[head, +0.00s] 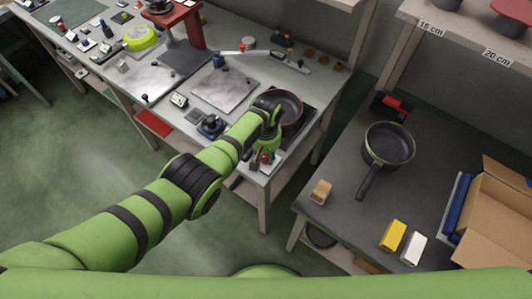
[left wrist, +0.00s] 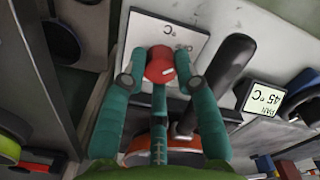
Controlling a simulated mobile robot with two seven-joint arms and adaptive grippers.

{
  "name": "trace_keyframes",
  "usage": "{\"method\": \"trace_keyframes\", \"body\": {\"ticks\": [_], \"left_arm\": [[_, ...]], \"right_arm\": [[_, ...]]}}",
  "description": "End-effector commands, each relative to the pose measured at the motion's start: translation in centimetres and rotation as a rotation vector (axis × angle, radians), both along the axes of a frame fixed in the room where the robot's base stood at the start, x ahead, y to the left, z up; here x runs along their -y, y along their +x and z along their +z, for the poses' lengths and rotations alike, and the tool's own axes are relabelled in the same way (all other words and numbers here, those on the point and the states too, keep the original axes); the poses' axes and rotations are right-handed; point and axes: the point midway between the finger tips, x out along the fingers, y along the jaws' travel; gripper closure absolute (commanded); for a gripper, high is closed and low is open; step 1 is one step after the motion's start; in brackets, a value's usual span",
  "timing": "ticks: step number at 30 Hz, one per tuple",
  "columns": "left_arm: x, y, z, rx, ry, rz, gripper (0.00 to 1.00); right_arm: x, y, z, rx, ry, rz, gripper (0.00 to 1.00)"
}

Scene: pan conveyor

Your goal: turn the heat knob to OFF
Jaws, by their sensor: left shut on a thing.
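The red heat knob (left wrist: 160,66) sits on a white panel (left wrist: 185,36) marked °C in the left wrist view. My left gripper (left wrist: 160,80) is shut on the knob, one teal finger at each side. The panel's marks are partly hidden, so I cannot read the knob's setting. In the head view my left gripper (head: 263,152) reaches down at the front edge of the workbench, beside the pan (head: 291,106) on the heater. My right gripper is not in view.
A display (left wrist: 263,98) showing 45 °C stands beside the pan's dark handle (left wrist: 222,78) in the left wrist view. To the right, a dark table holds a black pan (head: 388,145), a yellow block (head: 393,236) and an open cardboard box (head: 490,220). A gap separates the tables.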

Motion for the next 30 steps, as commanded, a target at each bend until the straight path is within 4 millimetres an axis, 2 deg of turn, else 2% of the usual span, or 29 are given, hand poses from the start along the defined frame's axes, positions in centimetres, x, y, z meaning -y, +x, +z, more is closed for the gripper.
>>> {"method": "trace_keyframes", "body": {"ticks": [14,15,16,30], "left_arm": [[0.01,0.17,0.16,0.004,0.000,0.018,1.00],[0.01,0.17,0.16,0.004,0.000,0.018,0.65],[0.01,0.17,0.16,0.004,0.000,0.017,0.59],[0.04,0.09,0.61,0.002,-0.002,0.016,0.59]], "right_arm": [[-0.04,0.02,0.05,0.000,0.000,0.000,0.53],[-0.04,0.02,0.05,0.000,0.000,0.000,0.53],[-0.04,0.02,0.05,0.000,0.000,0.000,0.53],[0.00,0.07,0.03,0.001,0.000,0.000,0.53]]}}
